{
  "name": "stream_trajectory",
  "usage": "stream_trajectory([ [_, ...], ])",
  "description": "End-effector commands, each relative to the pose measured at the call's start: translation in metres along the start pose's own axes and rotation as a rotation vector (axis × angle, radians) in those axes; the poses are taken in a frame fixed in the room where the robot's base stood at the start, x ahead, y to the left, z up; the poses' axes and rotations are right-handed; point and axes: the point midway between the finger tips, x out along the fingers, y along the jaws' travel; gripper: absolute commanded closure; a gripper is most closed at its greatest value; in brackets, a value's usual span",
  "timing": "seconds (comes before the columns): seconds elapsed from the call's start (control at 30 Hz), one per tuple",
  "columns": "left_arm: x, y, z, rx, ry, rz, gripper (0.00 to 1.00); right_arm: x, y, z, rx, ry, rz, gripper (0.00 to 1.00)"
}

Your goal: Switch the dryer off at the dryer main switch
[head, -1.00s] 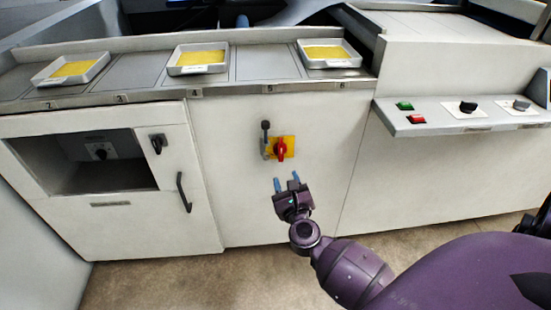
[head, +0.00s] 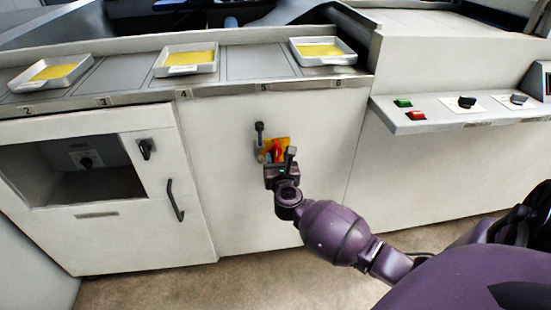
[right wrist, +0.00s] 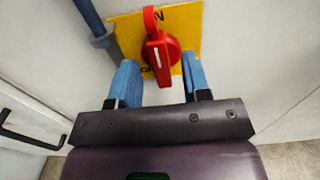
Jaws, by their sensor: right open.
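The dryer main switch is a red rotary handle (right wrist: 161,52) on a yellow plate (right wrist: 185,25) on the white front panel. In the right wrist view its grip points roughly upward and leans a little left; part of a letter shows on the plate near its top. In the head view the red handle (head: 276,149) is partly hidden by my right gripper (head: 277,160). My right gripper is open, with its blue fingers (right wrist: 160,78) on either side of the handle's lower part in the picture. I cannot tell whether they touch it. My left gripper is not in view.
A grey lever (head: 259,135) stands just left of the yellow plate, close to the left finger. Shallow trays with yellow sheets (head: 186,60) stand on the ledge above. A control shelf (head: 460,115) with buttons and knobs juts out at the right. A door handle (head: 174,200) is at left.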

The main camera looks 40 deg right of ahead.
Motion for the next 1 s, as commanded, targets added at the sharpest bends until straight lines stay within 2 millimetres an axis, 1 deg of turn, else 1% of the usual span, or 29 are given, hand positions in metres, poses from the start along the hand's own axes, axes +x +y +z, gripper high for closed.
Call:
stream_trajectory([
  [0.03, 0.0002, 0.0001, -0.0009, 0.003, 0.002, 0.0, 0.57, 0.0044, 0.0, -0.0016, -0.002, 0.001, 0.0, 0.56],
  [0.17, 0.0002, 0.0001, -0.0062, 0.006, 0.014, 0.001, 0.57, 0.0102, 0.0, -0.0005, -0.001, 0.0, 0.0, 0.56],
  [0.47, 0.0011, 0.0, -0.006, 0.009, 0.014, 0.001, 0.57, 0.0117, 0.0, 0.0006, 0.0, -0.001, 0.0, 0.56],
  [0.73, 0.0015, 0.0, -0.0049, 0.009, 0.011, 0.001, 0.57, 0.0115, 0.0, 0.0005, 0.0, -0.001, 0.0, 0.98],
  [0.77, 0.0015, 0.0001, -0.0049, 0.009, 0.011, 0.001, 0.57, 0.0115, 0.0, 0.0004, 0.0, -0.001, 0.0, 1.0],
  [1.0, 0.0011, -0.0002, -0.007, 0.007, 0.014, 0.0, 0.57, 0.0114, 0.0002, 0.0012, -0.014, -0.001, 0.0, 1.0],
])
